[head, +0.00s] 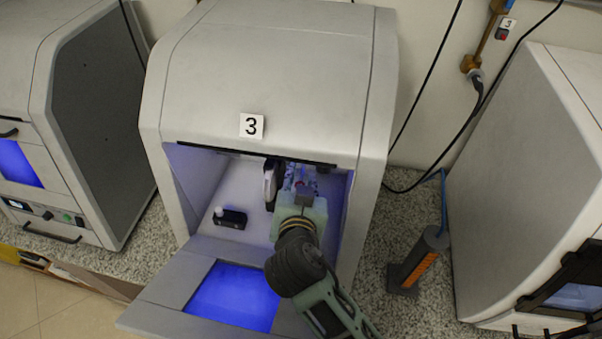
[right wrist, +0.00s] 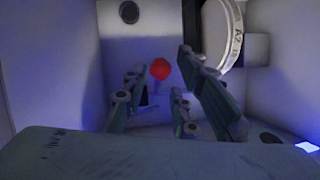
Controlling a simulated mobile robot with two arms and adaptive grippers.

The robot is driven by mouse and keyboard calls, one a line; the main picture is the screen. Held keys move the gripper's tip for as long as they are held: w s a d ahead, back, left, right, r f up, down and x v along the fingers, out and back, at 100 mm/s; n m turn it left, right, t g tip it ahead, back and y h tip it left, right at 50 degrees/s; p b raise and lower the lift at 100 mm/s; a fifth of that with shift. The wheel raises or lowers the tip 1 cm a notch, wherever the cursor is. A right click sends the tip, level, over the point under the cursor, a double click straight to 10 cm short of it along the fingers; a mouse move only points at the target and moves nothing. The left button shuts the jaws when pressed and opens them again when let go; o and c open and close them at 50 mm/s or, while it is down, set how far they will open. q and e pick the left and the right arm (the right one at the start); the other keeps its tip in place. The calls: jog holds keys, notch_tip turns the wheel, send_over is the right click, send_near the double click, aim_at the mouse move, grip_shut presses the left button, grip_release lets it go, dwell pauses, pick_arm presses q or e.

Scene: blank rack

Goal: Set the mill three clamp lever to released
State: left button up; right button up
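Mill three (head: 270,75) carries a "3" label, and its front door (head: 160,305) is folded down open. My right arm reaches in through the opening. My right gripper (head: 303,185) is inside the chamber, partly hidden by its own wrist. In the right wrist view its fingers (right wrist: 160,88) are apart, with a red ball knob (right wrist: 160,69) showing between the fingertips. The knob looks like the end of the clamp lever; its shaft and position are hard to make out. I cannot tell whether the fingers touch it. My left gripper is not in view.
A small black block with a pale knob (head: 230,217) sits on the chamber floor. A round marked dial or disc (right wrist: 224,35) is at upper right in the right wrist view. Other machines stand left (head: 75,130) and right (head: 530,180). An orange-striped post (head: 420,258) stands on the counter.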

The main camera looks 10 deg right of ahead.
jog(key=shift+x, duration=0.8)
jog(key=shift+c, duration=0.5)
grip_shut()
